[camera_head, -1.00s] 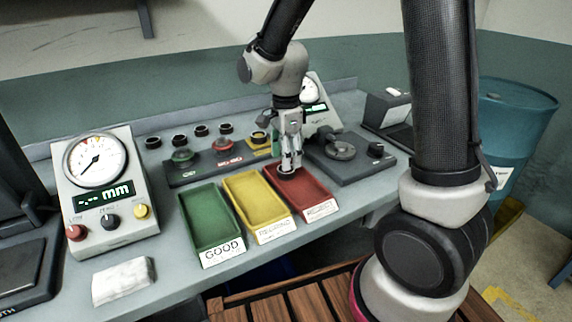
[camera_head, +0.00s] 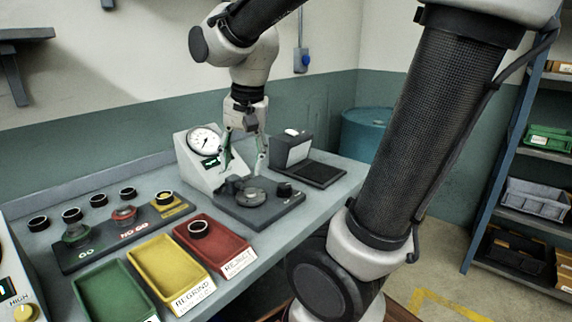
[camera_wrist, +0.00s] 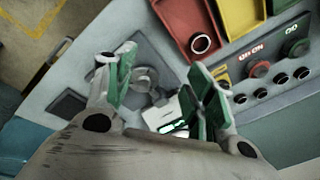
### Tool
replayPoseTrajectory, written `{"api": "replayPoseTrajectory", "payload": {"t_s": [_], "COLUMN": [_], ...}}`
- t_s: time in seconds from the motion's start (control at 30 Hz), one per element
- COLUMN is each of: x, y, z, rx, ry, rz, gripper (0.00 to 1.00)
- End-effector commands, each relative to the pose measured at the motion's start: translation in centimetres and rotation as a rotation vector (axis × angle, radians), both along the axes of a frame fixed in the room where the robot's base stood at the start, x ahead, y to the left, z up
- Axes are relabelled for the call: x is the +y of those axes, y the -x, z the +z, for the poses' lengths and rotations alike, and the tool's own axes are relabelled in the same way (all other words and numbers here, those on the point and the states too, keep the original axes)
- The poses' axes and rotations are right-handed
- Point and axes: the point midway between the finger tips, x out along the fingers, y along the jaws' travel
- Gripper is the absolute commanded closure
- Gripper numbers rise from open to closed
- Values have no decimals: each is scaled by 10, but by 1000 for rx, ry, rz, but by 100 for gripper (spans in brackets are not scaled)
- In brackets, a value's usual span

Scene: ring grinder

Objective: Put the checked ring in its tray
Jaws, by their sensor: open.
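A dark ring (camera_head: 198,229) lies in the red REJECT tray (camera_head: 222,251), towards its far end; it also shows in the wrist view (camera_wrist: 201,43). The yellow REGRIND tray (camera_head: 160,262) and the green tray (camera_head: 104,292) stand to its left and are empty where they show. My gripper (camera_head: 243,160) is open and empty, raised above the bench near the dial gauge and the dark fixture. In the wrist view its green-padded fingers (camera_wrist: 160,95) are spread wide with nothing between them.
A dial gauge (camera_head: 205,146) and a dark fixture (camera_head: 258,203) stand right of the trays. A GO/NO GO gauge block (camera_head: 120,232) lies behind the trays, with several dark rings (camera_head: 72,214) behind it. A dark scale-like device (camera_head: 310,168) is at the far right of the bench.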

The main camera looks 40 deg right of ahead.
Motion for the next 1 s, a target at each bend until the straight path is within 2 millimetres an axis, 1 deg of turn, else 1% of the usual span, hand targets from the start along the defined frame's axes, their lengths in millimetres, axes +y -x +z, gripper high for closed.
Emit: {"api": "replayPoseTrajectory", "payload": {"t_s": [0.03, 0.1, 0.2, 0.3, 0.4, 0.47, 1.0], "x": [-15, -29, -43, -50, -53, -53, -53], "y": [22, 48, 77, 95, 103, 104, 104], "z": [7, 11, 11, 10, 8, 8, 8], "rx": [-47, -96, -147, -176, -187, -188, -188], "ry": [26, 75, 145, 199, 227, 232, 232], "rz": [111, 282, 475, 603, 667, 680, 682], "gripper": [46, 46, 46, 46, 46, 46, 46]}}
